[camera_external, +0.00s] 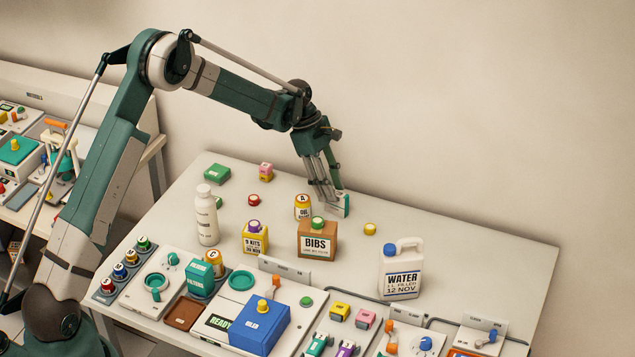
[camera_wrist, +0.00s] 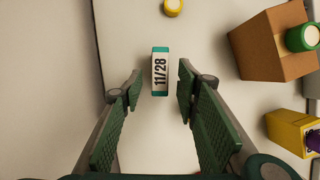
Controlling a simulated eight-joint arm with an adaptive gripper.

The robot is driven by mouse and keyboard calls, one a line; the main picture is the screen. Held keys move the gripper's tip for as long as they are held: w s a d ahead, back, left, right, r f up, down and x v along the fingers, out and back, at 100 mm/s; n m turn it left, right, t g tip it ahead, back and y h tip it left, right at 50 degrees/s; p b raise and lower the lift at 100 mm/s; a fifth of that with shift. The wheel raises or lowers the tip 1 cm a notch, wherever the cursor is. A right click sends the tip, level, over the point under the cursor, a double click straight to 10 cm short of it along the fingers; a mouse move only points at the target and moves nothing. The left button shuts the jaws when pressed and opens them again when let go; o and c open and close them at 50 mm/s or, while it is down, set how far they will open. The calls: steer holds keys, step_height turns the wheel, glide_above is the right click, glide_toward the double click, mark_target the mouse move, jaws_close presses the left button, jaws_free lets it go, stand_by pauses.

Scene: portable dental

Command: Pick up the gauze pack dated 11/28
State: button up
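The gauze pack dated 11/28 (camera_wrist: 160,72) is a small white block with teal ends, and its date reads sideways in the wrist view. In the external view the pack (camera_external: 343,206) stands on the white table, partly covered by my fingers. My gripper (camera_external: 331,204) points down at it from above. In the wrist view my gripper (camera_wrist: 160,86) is open, with one green padded finger on each side of the pack's near end. Gaps show between the pack and both fingers.
A brown BIBS box (camera_external: 317,241) with a green knob stands near the pack, with an amber bottle (camera_external: 303,207) and a yellow-capped item (camera_external: 370,229) close by. A yellow kits box (camera_external: 255,239) and a WATER jug (camera_external: 401,270) stand nearer the front.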

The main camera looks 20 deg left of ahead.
mark_target(337, 203)
steer(key=shift+x, duration=2.4)
steer(key=shift+c, duration=0.4)
steer(key=c, duration=0.8)
